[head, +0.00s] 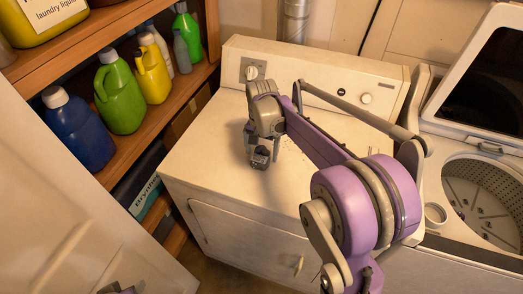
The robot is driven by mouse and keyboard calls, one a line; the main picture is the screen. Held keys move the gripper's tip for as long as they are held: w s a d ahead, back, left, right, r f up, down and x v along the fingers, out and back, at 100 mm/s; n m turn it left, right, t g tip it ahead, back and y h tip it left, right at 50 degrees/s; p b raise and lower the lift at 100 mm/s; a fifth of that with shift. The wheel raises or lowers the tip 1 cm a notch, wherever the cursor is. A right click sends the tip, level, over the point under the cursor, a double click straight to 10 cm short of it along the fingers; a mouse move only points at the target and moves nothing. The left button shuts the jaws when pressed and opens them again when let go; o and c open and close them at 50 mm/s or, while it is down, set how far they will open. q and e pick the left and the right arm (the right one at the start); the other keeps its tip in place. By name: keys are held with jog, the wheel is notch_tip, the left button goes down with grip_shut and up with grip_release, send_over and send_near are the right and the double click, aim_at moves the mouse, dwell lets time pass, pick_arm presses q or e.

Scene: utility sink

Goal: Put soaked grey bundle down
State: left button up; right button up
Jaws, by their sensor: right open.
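My right gripper (267,156) hangs over the white dryer top, its jaws pointing down and apart. I cannot make out a grey bundle in the head view; a small dark grey piece between or at the fingers looks like part of the gripper. The white dryer (210,150) has a broad, flat top that is mostly bare. Whether the fingertips touch the top is unclear. My left gripper is not clearly in view; only a small dark and purple bit shows at the bottom left edge.
An open washer (465,165) with a perforated drum stands to the right. Wooden shelves (130,150) on the left hold a blue jug (75,128), a green jug (121,98), a yellow bottle (153,75) and others. A pale panel (70,200) fills the lower left.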

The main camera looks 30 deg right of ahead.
aim_at(261, 148)
notch_tip(261, 148, up, 11)
jog(key=shift+r, duration=0.15)
jog(key=s+a+f+n+t, duration=0.3)
jog(key=s+a+f+n, duration=0.2)
jog(key=s, duration=0.5)
jog(key=s+a+f+n+t, duration=0.2)
jog(key=s+a+f+n, duration=0.3)
jog(key=s, duration=0.5)
jog(key=shift+s+a+f+t, duration=0.4)
jog(key=shift+a+f, duration=0.05)
jog(key=shift+f, duration=0.2)
jog(key=shift+d, duration=0.1)
